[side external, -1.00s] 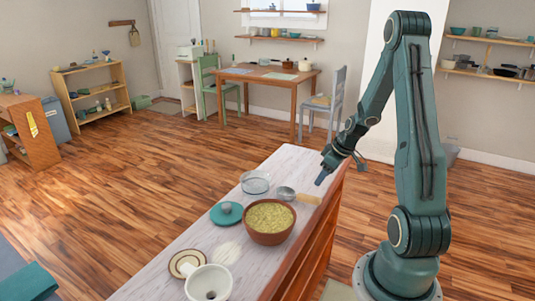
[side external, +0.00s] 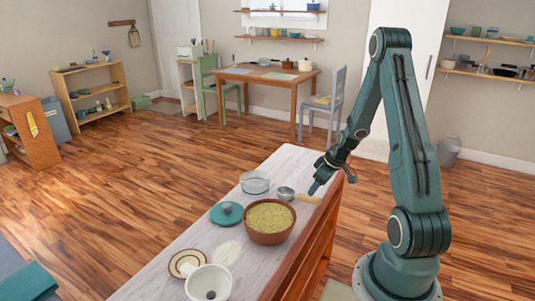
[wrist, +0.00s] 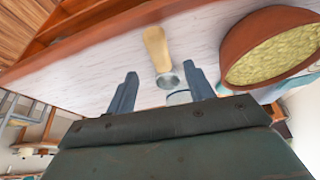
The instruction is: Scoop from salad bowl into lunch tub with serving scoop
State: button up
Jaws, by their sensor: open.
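The salad bowl (side external: 270,222) is a brown bowl full of pale green food near the counter's right edge. The serving scoop (side external: 287,193) has a metal head and a wooden handle (side external: 309,199), and lies just behind the bowl. A clear glass container (side external: 255,182), likely the lunch tub, stands behind and left of the scoop. My gripper (side external: 314,188) is open and empty, close by the handle end. In the wrist view the fingers (wrist: 160,90) are apart, with the scoop handle (wrist: 156,46) beyond them and the salad bowl (wrist: 272,48) at right.
A teal lid (side external: 226,214) with a grey knob lies left of the bowl. A white funnel-like vessel (side external: 208,284) and a round cream-and-brown dish (side external: 186,262) stand at the counter's near end. The counter (side external: 292,160) is bare at its far end.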

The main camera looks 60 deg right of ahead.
aim_at(308, 198)
jog(key=shift+x, duration=4)
jog(key=shift+c, duration=0.4)
grip_shut()
jog(key=shift+r, duration=0.15)
jog(key=shift+r, duration=3.35)
